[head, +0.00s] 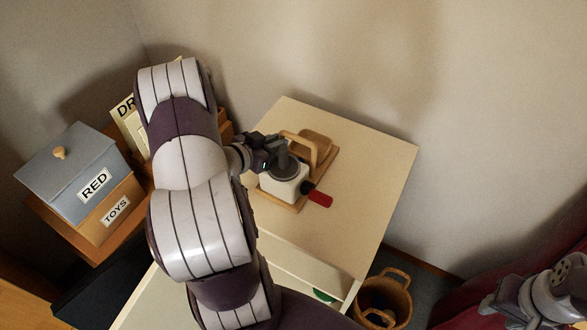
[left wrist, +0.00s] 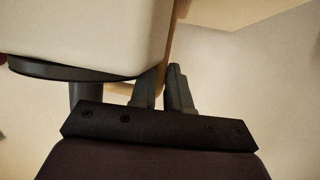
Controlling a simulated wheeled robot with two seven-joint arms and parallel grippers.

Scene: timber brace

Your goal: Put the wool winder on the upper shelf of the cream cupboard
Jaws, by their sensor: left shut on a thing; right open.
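The wool winder (head: 285,189) has a white body, a dark grey top, a red-handled crank, a wooden base and an arched wooden handle. It is upright over the top of the cream cupboard (head: 363,188); I cannot tell whether it touches that top. My left gripper (head: 281,150) is shut on its wooden part, which shows between the fingers in the left wrist view (left wrist: 163,82). The white body (left wrist: 90,30) fills the upper left there. The cupboard's front is seen steeply from above, and its upper shelf is not clearly visible. My right gripper (head: 510,305) is open and empty at lower right.
A wicker basket (head: 384,296) stands on the floor right of the cupboard. A small green thing (head: 323,295) shows at the cupboard's front. Boxes labelled RED (head: 75,175) and TOYS (head: 115,212) stand at left. My left arm hides much between. The cupboard top's right part is clear.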

